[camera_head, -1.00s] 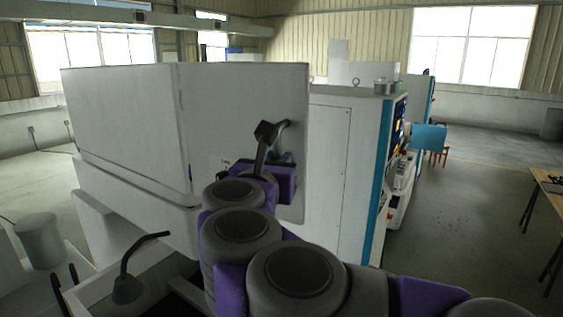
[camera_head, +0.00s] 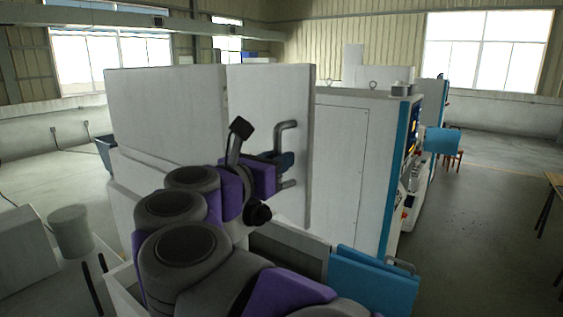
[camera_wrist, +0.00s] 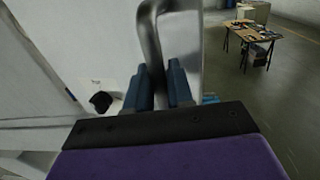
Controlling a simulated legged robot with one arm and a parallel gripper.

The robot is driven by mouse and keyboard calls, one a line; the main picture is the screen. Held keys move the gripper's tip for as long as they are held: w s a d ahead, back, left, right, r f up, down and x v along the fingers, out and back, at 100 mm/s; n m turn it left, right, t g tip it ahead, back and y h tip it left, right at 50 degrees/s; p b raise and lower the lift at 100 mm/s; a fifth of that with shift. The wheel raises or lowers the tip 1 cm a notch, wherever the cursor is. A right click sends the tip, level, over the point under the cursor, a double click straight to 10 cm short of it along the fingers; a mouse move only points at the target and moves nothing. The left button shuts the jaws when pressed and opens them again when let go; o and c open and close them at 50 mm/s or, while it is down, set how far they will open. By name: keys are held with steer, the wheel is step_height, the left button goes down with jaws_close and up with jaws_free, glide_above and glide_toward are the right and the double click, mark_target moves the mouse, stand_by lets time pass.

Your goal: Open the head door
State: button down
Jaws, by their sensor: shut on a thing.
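The head door looks to be the white panel (camera_head: 262,100) at the right of the white enclosure in the head view. A grey bar handle (camera_head: 288,126) stands near its right edge. My gripper (camera_head: 284,161) is at the handle's middle, in front of the panel. In the wrist view, the metal handle (camera_wrist: 149,32) runs down between the blue fingers of my gripper (camera_wrist: 160,88), which are shut on it. The fingers hide the gripped part. The door meets the left panel at an angle. Its hinges and the enclosure's inside are hidden.
A tall white cabinet (camera_head: 340,170) with a teal edge stands right of the door. A teal panel (camera_head: 372,283) with a handle is low at the front. A work table (camera_wrist: 254,36) is far off in the wrist view. Floor at the right is open.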

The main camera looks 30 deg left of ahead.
steer(key=shift+s+r, duration=0.1)
steer(key=c, duration=1.3)
jaws_free()
steer(key=shift+a, duration=0.1)
steer(key=shift+o, duration=0.6)
steer(key=shift+a, duration=0.25)
steer(key=shift+d, duration=0.2)
steer(key=s+a+b, duration=0.2)
steer(key=s+b, duration=0.1)
steer(key=s, duration=1.4)
steer(key=shift+f, duration=0.2)
steer(key=shift+b, duration=0.3)
